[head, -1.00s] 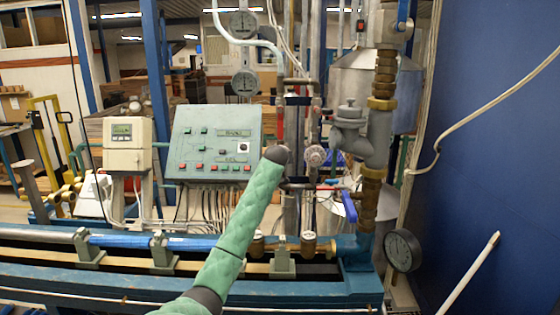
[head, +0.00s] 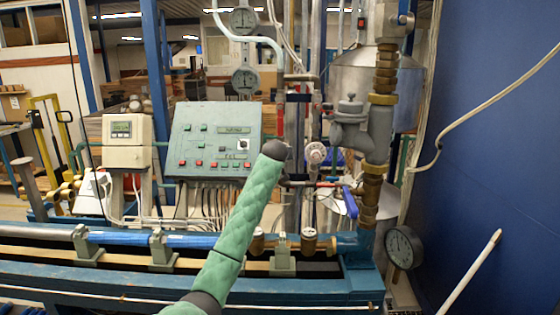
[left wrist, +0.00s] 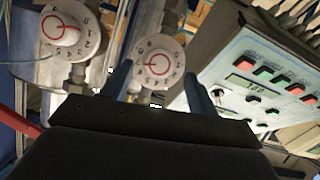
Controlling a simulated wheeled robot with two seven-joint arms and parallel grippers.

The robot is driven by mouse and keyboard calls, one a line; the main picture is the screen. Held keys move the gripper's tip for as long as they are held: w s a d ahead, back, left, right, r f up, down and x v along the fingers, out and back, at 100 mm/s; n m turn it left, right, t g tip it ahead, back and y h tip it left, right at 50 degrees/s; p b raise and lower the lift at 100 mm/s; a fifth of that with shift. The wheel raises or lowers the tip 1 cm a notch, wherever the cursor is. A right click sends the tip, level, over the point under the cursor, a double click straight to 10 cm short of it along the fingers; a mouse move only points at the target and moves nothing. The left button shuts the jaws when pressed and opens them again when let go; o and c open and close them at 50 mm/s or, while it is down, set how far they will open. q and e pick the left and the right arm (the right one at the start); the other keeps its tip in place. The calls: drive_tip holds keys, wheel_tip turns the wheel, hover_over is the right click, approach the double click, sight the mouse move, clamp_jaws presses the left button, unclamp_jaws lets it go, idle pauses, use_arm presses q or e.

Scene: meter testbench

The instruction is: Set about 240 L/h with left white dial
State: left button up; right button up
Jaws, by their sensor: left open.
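The left white dial (left wrist: 158,62) has a red ring and pointer at its centre and dark marks around its face. My left gripper (left wrist: 157,76) is open in the left wrist view, one finger on each side of this dial. I cannot tell whether the fingers touch it. In the head view my green left arm covers this dial and the gripper. The right white dial (head: 316,153) shows just right of the arm's dark end. It also shows in the left wrist view (left wrist: 66,28), clear of the fingers. My right gripper is out of view.
A grey-green control panel (head: 187,140) with buttons stands left of the dials. Its small display (left wrist: 251,87) shows in the wrist view, too blurred to read surely. Pipes and a blue-handled valve (head: 350,203) stand on the right. A blue bench rail (head: 130,285) runs below.

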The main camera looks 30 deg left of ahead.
use_arm(q)
drive_tip(key=shift+b+v, duration=0.65)
drive_tip(key=shift+v, duration=1.35)
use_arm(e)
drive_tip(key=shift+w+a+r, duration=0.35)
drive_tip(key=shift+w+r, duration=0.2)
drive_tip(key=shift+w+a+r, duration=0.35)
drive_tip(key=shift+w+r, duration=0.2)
